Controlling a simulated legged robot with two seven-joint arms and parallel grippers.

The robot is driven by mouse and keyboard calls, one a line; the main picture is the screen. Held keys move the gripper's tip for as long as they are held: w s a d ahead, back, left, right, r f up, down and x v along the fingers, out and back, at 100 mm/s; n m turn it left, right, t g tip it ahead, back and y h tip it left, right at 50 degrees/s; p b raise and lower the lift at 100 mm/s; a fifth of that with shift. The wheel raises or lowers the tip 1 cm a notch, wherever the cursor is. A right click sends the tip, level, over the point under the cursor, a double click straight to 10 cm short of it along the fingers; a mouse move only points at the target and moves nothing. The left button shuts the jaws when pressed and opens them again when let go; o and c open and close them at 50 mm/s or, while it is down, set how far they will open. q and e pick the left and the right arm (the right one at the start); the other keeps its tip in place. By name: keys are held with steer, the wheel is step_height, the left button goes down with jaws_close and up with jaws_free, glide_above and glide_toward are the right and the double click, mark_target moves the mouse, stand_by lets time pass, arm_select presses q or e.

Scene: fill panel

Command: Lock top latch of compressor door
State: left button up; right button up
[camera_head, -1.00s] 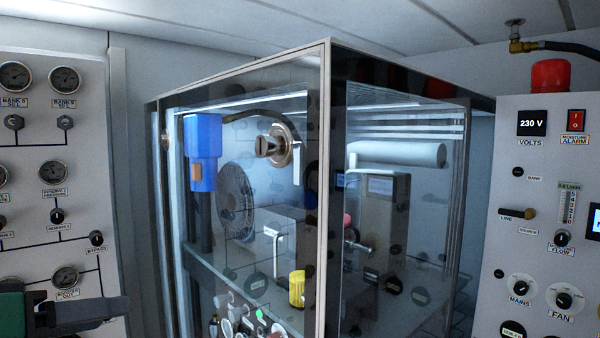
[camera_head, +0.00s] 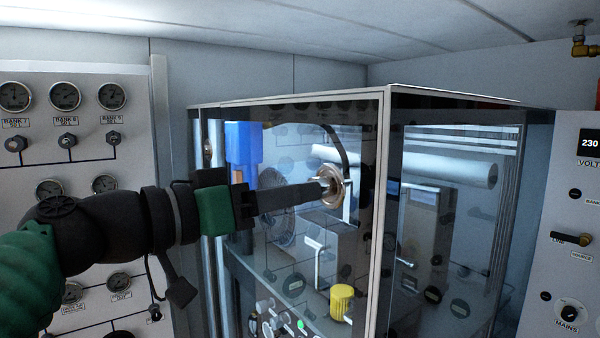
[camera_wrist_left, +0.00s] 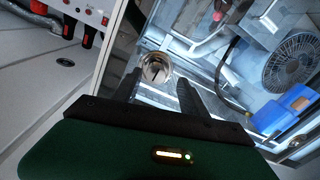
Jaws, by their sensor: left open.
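The compressor door is a glass panel (camera_head: 300,160) on a framed cabinet. Its top latch (camera_head: 335,187) is a round metal fitting with a raised knob, near the upper right of the door. My left gripper (camera_head: 318,190) reaches in from the left, and its fingertips are at the latch in the head view, partly covering it. In the left wrist view the latch (camera_wrist_left: 156,68) shows beyond the fingers of the open left gripper (camera_wrist_left: 160,85), roughly between their tips. I cannot tell whether the fingers touch it. My right gripper is not in view.
A gauge panel (camera_head: 65,130) stands at the left behind my left arm. A control panel (camera_head: 578,220) with knobs stands at the right. Through the glass I see a blue unit (camera_head: 243,150), a fan (camera_head: 275,205) and a yellow cap (camera_head: 341,302).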

arm_select(q)
steer(key=d, duration=0.1)
steer(key=w+d, duration=0.1)
steer(key=shift+d, duration=0.3)
steer(key=shift+a, duration=0.15)
jaws_close()
